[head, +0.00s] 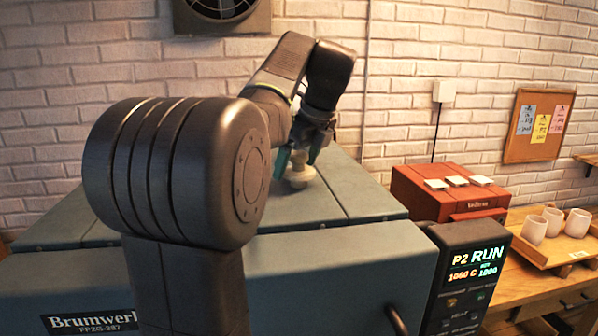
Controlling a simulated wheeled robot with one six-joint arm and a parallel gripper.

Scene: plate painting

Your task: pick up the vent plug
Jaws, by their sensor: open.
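Part of the plug's top is hidden by the gripper.
The kiln's control panel (468,285) reads "P2 RUN", "1060 C". A red box (445,192) with white tiles stands to the right. A wooden tray (545,250) holds white cups on a wooden table. A brick wall (420,60) is behind. My arm hides the lid's left part.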

